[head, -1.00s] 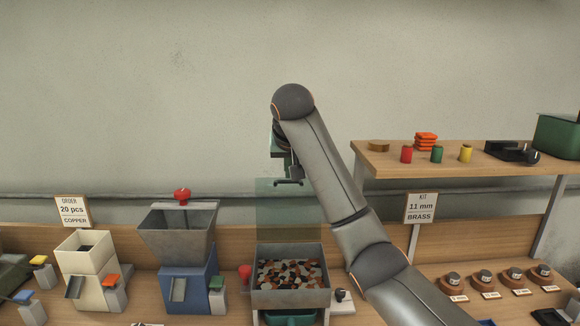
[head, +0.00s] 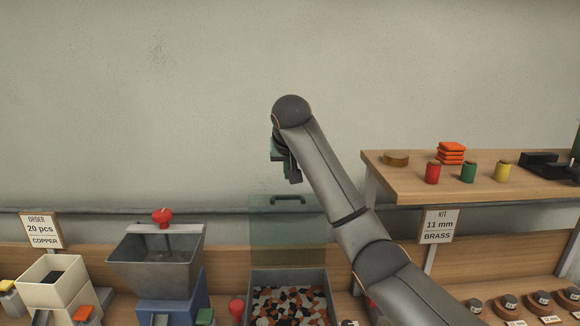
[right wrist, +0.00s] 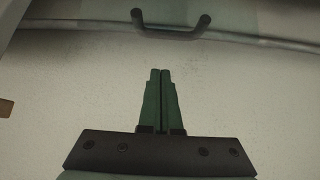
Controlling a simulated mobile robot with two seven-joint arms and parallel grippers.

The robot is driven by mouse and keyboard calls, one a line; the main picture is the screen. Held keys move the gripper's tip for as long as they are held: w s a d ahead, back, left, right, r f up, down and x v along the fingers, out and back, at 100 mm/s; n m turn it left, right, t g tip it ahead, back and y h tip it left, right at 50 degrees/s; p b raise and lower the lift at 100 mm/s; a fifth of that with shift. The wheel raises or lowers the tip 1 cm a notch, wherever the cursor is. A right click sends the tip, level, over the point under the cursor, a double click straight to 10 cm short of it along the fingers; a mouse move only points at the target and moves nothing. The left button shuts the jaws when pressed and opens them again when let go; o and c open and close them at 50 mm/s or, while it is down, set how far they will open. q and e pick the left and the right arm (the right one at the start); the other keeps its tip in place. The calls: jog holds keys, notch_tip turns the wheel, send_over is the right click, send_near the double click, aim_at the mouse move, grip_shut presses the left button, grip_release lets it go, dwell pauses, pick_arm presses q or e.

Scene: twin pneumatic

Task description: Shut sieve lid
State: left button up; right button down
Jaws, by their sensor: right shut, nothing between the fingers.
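The sieve (head: 257,280) is a grey square box with many coloured pieces inside, at the bottom middle of the head view. Its clear greenish lid (head: 287,232) stands upright at the back of the box, open. A dark handle (head: 288,199) sits on the lid's top edge; it also shows at the top of the right wrist view (right wrist: 172,25). My right gripper (head: 294,178) is above the handle in the head view, apart from it. In the right wrist view its green fingers (right wrist: 161,75) are shut together and empty, below the handle in the picture. My left gripper is not in view.
A grey hopper (head: 157,255) with a red knob stands left of the sieve. A wooden shelf (head: 440,189) with coloured jars is at the right. A KIT sign (head: 440,226) stands below it. The wall behind is bare.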

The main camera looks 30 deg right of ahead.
jog(key=shift+f+p, duration=0.75)
jog(key=shift+f, duration=1.6)
jog(key=shift+s, duration=0.1)
